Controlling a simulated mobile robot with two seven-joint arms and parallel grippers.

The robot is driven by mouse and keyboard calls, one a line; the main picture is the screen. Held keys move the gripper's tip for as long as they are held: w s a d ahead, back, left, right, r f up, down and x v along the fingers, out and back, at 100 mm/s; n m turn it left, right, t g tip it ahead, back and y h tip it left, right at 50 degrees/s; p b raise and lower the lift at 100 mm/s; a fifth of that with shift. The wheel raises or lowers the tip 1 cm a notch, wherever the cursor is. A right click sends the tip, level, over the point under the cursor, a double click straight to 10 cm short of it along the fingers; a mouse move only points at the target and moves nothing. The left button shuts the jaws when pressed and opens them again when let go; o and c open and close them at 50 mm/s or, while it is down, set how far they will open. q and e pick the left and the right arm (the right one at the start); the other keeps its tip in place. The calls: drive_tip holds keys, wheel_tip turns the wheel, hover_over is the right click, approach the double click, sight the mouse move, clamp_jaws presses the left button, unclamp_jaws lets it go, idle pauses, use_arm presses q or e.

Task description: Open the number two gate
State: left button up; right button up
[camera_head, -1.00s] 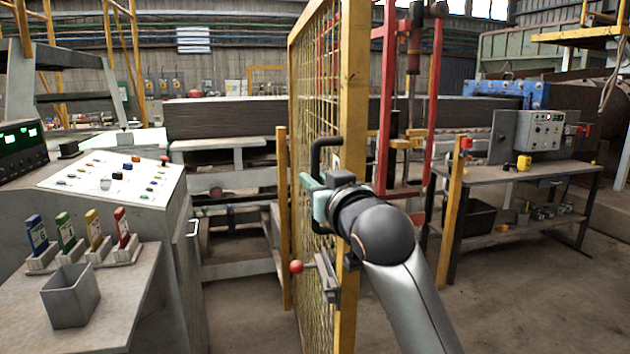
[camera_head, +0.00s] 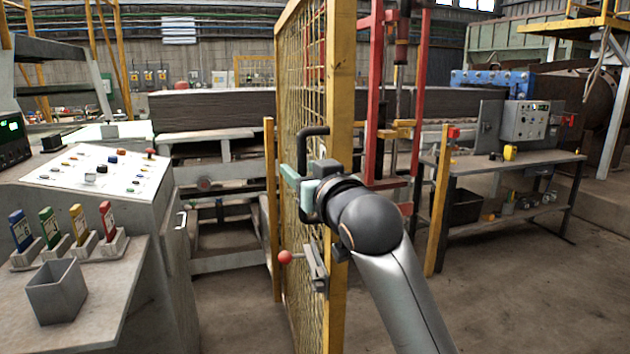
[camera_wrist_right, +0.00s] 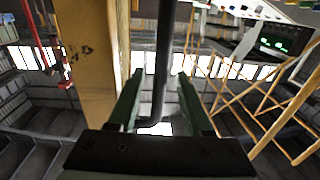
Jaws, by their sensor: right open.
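A yellow-framed mesh gate (camera_head: 341,120) stands upright, seen nearly edge-on in the middle of the head view. Its black bar handle (camera_head: 303,148) sticks out on the left side of the frame. A red-knobbed latch (camera_head: 285,257) sits lower down. My right gripper (camera_head: 298,182) is at the handle, its arm coming from the lower right. In the right wrist view, the black handle (camera_wrist_right: 166,50) runs between the two green fingers of the open gripper (camera_wrist_right: 160,82), beside the yellow frame (camera_wrist_right: 103,60). No number shows on the gate. My left gripper is out of view.
A grey control console (camera_head: 100,180) with coloured tags and an open box (camera_head: 56,290) stands at left. A yellow post (camera_head: 270,210) is behind the gate. A red frame (camera_head: 372,100) and a workbench (camera_head: 510,168) stand at right. Floor at lower right is clear.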

use_arm(q)
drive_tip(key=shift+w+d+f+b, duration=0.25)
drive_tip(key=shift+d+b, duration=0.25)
drive_tip(key=shift+b, duration=0.15)
use_arm(e)
drive_tip(key=v, duration=1.2)
drive_tip(key=shift+f, duration=0.1)
